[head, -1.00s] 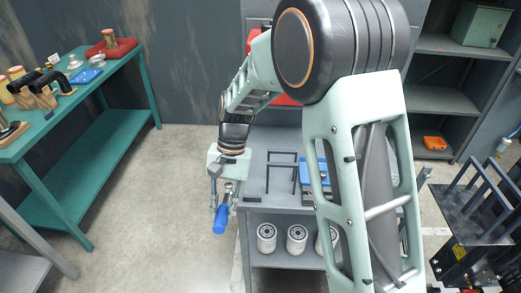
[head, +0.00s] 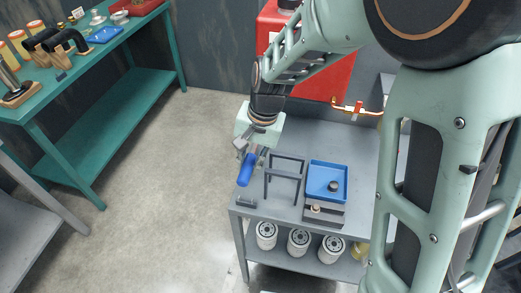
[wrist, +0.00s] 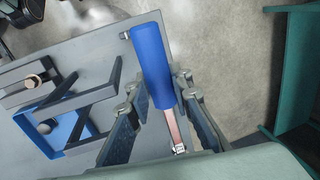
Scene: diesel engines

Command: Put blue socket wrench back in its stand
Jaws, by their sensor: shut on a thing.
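The blue socket wrench (head: 246,170) has a blue handle and a metal shaft. My gripper (head: 246,150) is shut on it near the cart's left edge, left of the dark frame. In the wrist view the blue handle (wrist: 152,65) points away from my gripper (wrist: 158,98), and the metal shaft runs back between the fingers. A dark open frame (head: 285,180), seemingly the stand, is upright on the grey cart top (head: 350,143). It also shows in the wrist view (wrist: 97,95), apart from the wrench.
White filters (head: 299,242) stand on the lower shelf. A red cabinet (head: 340,80) with a brass fitting (head: 352,109) is behind. A green workbench (head: 130,100) is left, beyond open floor.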

